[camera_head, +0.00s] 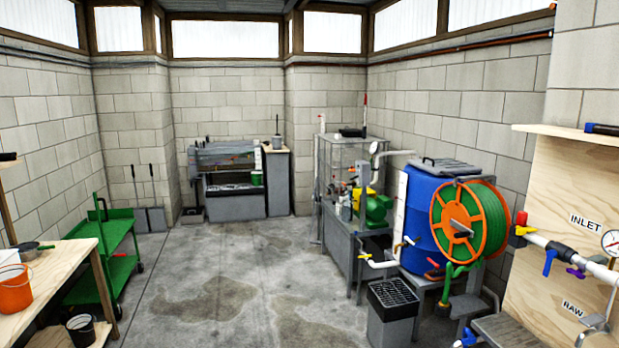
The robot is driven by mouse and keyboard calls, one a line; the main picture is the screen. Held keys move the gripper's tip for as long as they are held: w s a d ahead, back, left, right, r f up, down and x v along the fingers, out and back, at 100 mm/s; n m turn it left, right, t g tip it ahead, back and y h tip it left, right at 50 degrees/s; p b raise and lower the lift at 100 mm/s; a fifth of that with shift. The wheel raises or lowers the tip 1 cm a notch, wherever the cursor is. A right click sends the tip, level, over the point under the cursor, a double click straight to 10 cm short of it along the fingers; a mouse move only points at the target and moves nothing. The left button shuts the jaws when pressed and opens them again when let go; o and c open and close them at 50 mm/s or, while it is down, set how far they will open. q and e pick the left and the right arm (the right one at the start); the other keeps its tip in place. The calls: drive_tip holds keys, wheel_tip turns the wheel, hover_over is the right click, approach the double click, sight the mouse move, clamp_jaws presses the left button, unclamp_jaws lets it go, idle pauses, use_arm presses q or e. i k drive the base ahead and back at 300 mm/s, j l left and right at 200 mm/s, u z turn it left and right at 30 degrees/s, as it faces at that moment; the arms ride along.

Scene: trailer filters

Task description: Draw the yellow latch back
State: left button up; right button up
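No part is clearly recognisable as a latch. Several small yellow parts show. A yellow and red fitting (520,231) sits at the left end of the white inlet pipe on the plywood panel at right. A yellow part (364,192) is by the green pump (378,208). A small yellow handle (364,256) is on the tap at the front of the pump stand, and another small yellow part (409,240) is on the tap near the blue barrel. I cannot tell which of these is the latch. Neither of my grippers is in view.
The blue barrel (420,228) with a green hose reel (469,222) stands at right. A grey bin (391,312) stands before it. A green cart (110,255) and a wooden bench (62,285) are at left. The concrete floor (230,270) between is clear.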

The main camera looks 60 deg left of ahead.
sight(520, 231)
drive_tip(key=i+j+u, duration=0.2)
drive_tip(key=j+u, duration=0.25)
drive_tip(key=i+j+u, duration=0.65)
drive_tip(key=j+u, duration=0.25)
drive_tip(key=i+j, duration=0.2)
drive_tip(key=i, duration=0.2)
drive_tip(key=i+j+u, duration=0.1)
drive_tip(key=i+j, duration=0.15)
drive_tip(key=i, duration=0.15)
drive_tip(key=i+j, duration=0.15)
drive_tip(key=i, duration=0.25)
drive_tip(key=i+j+u, duration=0.1)
drive_tip(key=i, duration=0.3)
drive_tip(key=i+j, duration=0.25)
drive_tip(key=z, duration=2.3)
